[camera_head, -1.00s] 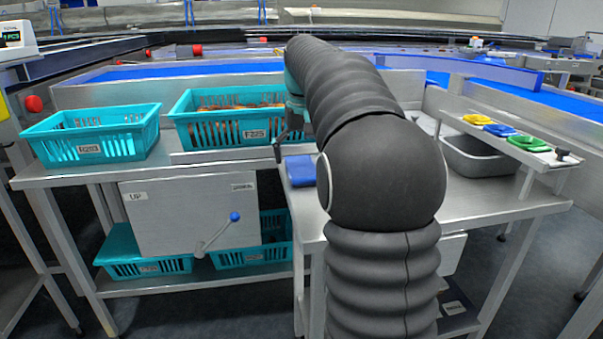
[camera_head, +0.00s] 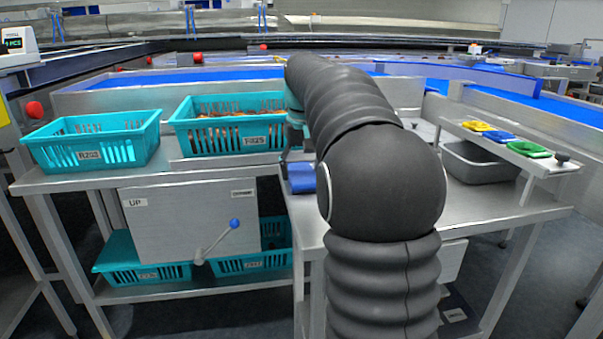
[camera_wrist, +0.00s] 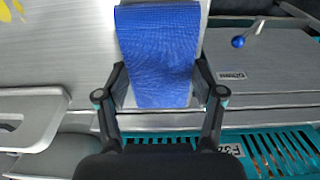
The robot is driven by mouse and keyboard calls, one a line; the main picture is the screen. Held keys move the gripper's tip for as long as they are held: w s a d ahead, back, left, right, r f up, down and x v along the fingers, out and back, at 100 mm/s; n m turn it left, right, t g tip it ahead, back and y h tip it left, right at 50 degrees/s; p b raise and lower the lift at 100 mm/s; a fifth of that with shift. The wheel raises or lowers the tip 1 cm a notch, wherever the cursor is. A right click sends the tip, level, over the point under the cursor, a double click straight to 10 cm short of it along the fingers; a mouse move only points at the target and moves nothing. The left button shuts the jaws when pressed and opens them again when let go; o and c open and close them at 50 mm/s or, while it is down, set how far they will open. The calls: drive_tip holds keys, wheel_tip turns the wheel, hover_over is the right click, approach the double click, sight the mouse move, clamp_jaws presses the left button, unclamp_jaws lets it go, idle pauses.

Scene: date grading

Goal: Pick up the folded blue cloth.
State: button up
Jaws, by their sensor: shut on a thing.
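The folded blue cloth (camera_head: 302,178) is at the left edge of the steel table, just left of my arm's big dark joint, which hides part of it. In the wrist view the cloth (camera_wrist: 158,55) lies between the two dark fingers of my gripper (camera_wrist: 160,82), which is shut on it. In the head view my gripper (camera_head: 286,165) is at the cloth's left side, partly hidden by the arm. I cannot tell whether the cloth is clear of the table.
Teal crates (camera_head: 93,155) and (camera_head: 235,142) stand on the left bench, the second holding dates. A grey tub (camera_head: 480,165) stands right, under a shelf with yellow, blue and green items (camera_head: 503,136). A blue-knobbed lever (camera_head: 234,222) sticks out below the bench.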

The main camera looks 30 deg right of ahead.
sight(302, 171)
drive_tip(key=shift+r, duration=0.45)
wheel_tip(302, 171, up, 4)
drive_tip(key=shift+f+p, duration=0.15)
drive_tip(key=shift+p, duration=0.4)
drive_tip(key=s+d+r, duration=0.3)
drive_tip(key=s+r, duration=0.3)
drive_tip(key=s, duration=0.5)
drive_tip(key=shift+d+r, duration=0.2)
drive_tip(key=shift+d, duration=0.15)
drive_tip(key=o, duration=0.4)
drive_tip(key=c, duration=0.4)
drive_tip(key=shift+s, duration=0.1)
